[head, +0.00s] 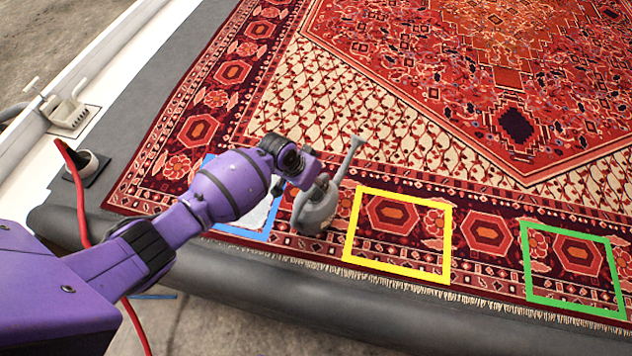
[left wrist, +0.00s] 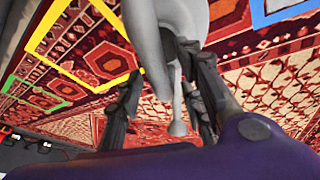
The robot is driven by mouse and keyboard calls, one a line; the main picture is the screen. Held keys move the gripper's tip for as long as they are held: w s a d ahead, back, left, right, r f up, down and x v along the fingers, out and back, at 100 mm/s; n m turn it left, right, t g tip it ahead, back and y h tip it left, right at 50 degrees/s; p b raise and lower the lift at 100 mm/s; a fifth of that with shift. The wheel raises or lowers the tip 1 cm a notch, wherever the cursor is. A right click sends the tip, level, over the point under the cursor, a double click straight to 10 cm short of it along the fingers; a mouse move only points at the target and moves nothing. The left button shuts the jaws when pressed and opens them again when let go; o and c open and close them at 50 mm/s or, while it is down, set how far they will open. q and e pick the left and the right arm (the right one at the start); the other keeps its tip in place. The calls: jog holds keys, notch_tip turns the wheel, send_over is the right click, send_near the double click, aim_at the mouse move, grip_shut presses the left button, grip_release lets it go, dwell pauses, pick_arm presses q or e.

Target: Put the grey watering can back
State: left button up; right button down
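The grey watering can (head: 318,207) is at the near edge of the patterned rug, between the blue and yellow frames, its long spout pointing up and right. I cannot tell whether its base touches the rug. My left gripper (head: 298,172) is right at the can, on its upper left side. In the left wrist view, the can (left wrist: 183,18) fills the top middle, and its slim grey parts run between the two dark fingers of the gripper (left wrist: 158,65). Whether the fingers press on it is unclear. My right gripper is out of view.
A blue frame (head: 262,236), partly behind my arm, has a pale item in it. A yellow frame (head: 396,276) and a green frame (head: 575,310) look empty. A red hose (head: 82,215) and a white ledge with a drain fitting (head: 68,110) are at left.

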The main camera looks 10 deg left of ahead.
pick_arm(q)
jog(key=shift+r, duration=0.3)
jog(key=p+v, duration=0.3)
jog(key=v, duration=0.8)
jog(key=shift+r, duration=0.35)
jog(key=shift+s+a, duration=0.1)
jog(key=shift+s, duration=0.05)
